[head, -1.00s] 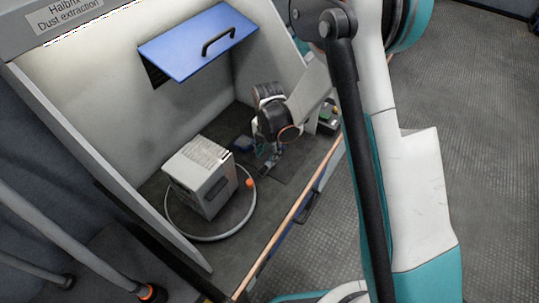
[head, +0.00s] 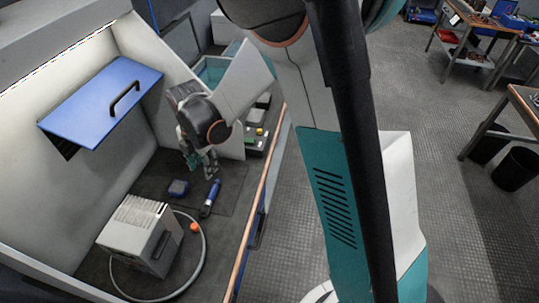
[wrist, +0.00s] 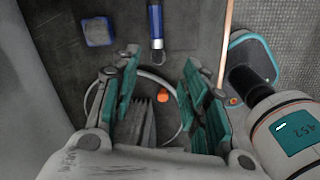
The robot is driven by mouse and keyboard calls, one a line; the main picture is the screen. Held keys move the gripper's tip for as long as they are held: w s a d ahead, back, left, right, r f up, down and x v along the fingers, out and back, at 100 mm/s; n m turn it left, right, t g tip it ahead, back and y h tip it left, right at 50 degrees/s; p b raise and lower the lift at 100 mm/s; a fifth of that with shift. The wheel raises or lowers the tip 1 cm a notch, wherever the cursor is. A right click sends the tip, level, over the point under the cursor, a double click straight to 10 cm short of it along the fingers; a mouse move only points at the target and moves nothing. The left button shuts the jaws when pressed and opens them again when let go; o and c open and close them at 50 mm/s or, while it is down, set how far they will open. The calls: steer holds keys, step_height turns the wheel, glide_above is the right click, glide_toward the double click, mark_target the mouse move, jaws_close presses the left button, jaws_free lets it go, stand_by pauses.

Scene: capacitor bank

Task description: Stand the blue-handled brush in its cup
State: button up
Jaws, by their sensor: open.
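The blue-handled brush (head: 210,198) lies flat on the dark floor of the extraction cabinet. Its blue handle also shows at the top of the wrist view (wrist: 155,22). A small blue block-like object (head: 178,188) sits to its left; it also shows in the wrist view (wrist: 97,31), and I cannot tell whether it is a cup. No cup is clearly recognisable. My gripper (head: 200,168) is open and empty, above the cabinet floor near the brush. In the wrist view its teal-padded fingers (wrist: 160,68) are spread wide, with the brush beyond the tips.
A grey finned box (head: 142,236) stands at the cabinet's near left, with a pale hose (head: 203,254) looped around it and an orange piece (head: 194,228) beside it. A blue flap with a black handle (head: 103,100) hangs above. The copper-coloured front edge (head: 260,187) bounds the cabinet.

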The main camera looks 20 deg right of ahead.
steer(key=s+d+r+m+t, duration=0.2)
steer(key=s+d+r+m, duration=0.25)
steer(key=r+m, duration=0.2)
steer(key=s+d+r+m+t, duration=0.1)
steer(key=s+d+r+m, duration=0.4)
steer(key=r, duration=0.3)
steer(key=s+d+r+m+t, duration=0.1)
steer(key=s+d+r+m, duration=0.1)
steer(key=s+m, duration=0.3)
steer(key=s+d+r+m+t, duration=0.1)
steer(key=s+d+m+t, duration=0.1)
steer(key=s+m, duration=0.4)
steer(key=shift+s+r+m, duration=0.3)
steer(key=shift+r+m, duration=0.1)
steer(key=shift+m, duration=0.85)
steer(key=shift+o, duration=0.5)
steer(key=shift+d, duration=0.1)
